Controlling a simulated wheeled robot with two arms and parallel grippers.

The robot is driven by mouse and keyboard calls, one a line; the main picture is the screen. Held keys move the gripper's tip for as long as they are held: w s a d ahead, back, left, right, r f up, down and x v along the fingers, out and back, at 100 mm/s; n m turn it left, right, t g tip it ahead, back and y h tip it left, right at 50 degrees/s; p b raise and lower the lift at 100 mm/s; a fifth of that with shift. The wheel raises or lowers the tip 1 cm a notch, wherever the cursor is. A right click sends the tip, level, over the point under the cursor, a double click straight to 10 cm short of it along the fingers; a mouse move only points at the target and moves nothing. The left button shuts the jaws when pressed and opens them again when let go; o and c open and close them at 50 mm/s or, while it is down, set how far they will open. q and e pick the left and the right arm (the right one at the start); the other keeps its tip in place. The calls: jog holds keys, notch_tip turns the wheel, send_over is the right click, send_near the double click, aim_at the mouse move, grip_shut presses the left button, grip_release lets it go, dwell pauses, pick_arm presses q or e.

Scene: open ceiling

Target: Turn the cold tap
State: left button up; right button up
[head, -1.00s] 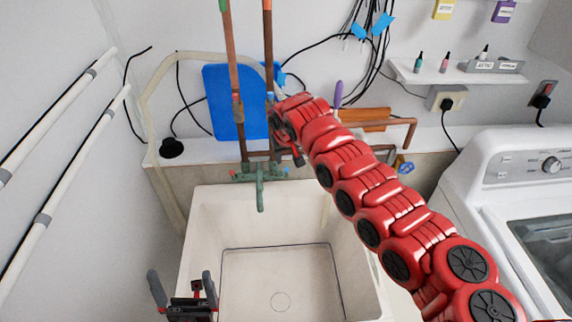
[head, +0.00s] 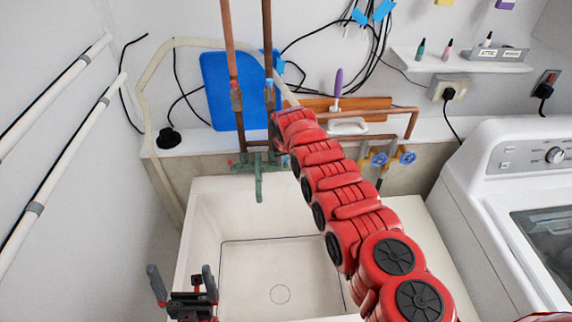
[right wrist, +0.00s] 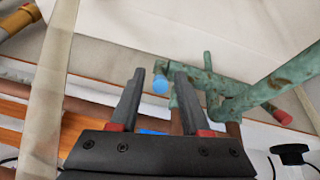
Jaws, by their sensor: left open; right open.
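The green, worn tap (head: 258,178) is mounted at the back of the white sink (head: 190,215). In the right wrist view, the tap body (right wrist: 235,100) is at the right. Its blue-ended cold handle (right wrist: 160,84) lies between the fingertips of my open right gripper (right wrist: 160,78); I cannot tell whether they touch it. The red-ended handle (right wrist: 284,117) is further right. In the head view my red right arm hides the right gripper and the cold handle. My left gripper (head: 184,285) is open and empty over the sink's front left.
Copper pipes (head: 267,60) rise behind the tap. A blue board (head: 222,90) leans on the wall. Blue valves (head: 407,156) are to the right of my arm. A white washing machine (head: 480,190) stands at the right. The sink basin is empty.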

dwell(0.3)
grip_shut()
dwell(1.3)
